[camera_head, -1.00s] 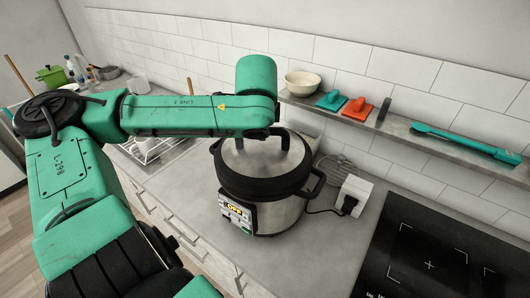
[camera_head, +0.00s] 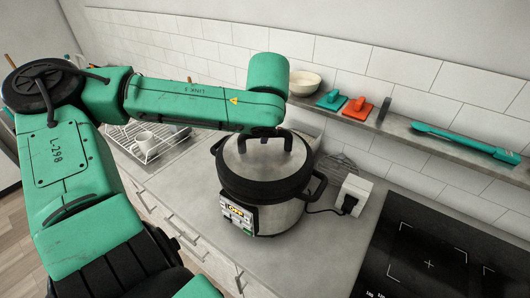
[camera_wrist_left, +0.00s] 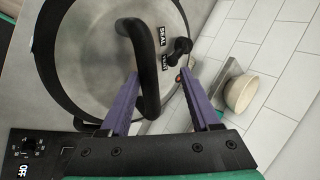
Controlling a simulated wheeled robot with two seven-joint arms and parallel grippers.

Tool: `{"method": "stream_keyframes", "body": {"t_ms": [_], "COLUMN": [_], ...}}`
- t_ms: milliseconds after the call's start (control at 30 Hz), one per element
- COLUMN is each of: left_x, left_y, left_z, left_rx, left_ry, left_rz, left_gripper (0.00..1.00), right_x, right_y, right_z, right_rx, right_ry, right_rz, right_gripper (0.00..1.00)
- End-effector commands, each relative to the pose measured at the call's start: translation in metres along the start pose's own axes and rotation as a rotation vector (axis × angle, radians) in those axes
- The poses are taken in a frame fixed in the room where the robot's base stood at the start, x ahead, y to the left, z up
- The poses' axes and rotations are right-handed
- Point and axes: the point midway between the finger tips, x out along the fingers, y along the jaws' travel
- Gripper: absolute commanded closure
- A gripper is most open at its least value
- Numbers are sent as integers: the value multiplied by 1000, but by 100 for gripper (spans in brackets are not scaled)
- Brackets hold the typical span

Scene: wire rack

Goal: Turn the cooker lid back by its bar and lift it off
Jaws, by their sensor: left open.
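The cooker (camera_head: 270,205) stands on the counter, a steel pot with a black rim and a lit display at its front. Its grey lid (camera_head: 245,160) is on it; the lid (camera_wrist_left: 95,55) fills the upper left of the wrist view, with "SEAL" and "VENT" labels beside a small black valve (camera_wrist_left: 180,47). The lid's black bar (camera_wrist_left: 148,65) arches toward the camera. My left gripper (camera_wrist_left: 160,78) is open over the lid, its purple fingers on either side of the bar. Whether either finger touches the bar cannot be told. My right gripper is not in view.
A wall shelf (camera_head: 400,125) behind the cooker holds a cream bowl (camera_head: 303,83), teal and orange items and a long teal tool. A white socket box (camera_head: 354,195) with a cable and a black hob (camera_head: 430,255) are at right. A dish rack (camera_head: 150,145) stands at left.

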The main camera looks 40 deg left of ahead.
Motion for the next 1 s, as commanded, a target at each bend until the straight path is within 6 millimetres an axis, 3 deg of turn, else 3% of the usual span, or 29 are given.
{"method": "stream_keyframes", "body": {"t_ms": [133,267,600,700,833,1000], "left_x": [2,-12,-109,-130,-143,-145], "left_y": [3,2,0,0,0,0], "left_z": [1,0,0,0,0,0], "left_rx": [2,1,0,-1,0,0], "left_ry": [-3,1,0,0,-1,0], "left_rz": [10,5,-5,-3,1,2], "left_gripper": [37,37,37,37,37,37], "right_x": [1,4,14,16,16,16], "right_y": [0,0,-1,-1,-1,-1], "right_z": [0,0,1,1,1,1], "right_rx": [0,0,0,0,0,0], "right_ry": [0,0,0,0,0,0], "right_rz": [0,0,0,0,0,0], "right_gripper": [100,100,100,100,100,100]}}
